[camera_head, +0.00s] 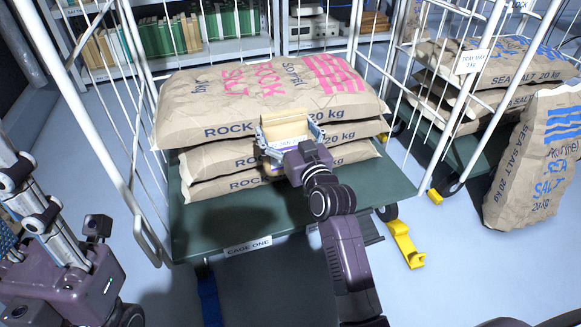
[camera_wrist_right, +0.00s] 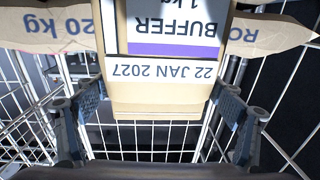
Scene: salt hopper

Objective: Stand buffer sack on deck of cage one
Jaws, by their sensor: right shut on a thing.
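The buffer sack (camera_head: 283,131) is a small tan pack with a white and purple label. My right gripper (camera_head: 288,139) is shut on it, with a finger on each side. In the right wrist view the sack (camera_wrist_right: 162,98) fills the space between the fingers, its lettering inverted like that on the sacks behind. The sack is upright in front of the rock salt stack, over the front of cage one's green deck (camera_head: 300,206).
Large rock salt sacks (camera_head: 265,90) are stacked on cage one's deck. White cage bars (camera_head: 117,165) rise at both sides. Sea salt sacks (camera_head: 537,155) stand and lie at the right. A yellow wheel chock (camera_head: 405,245) lies near the front right wheel. The front deck strip is bare.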

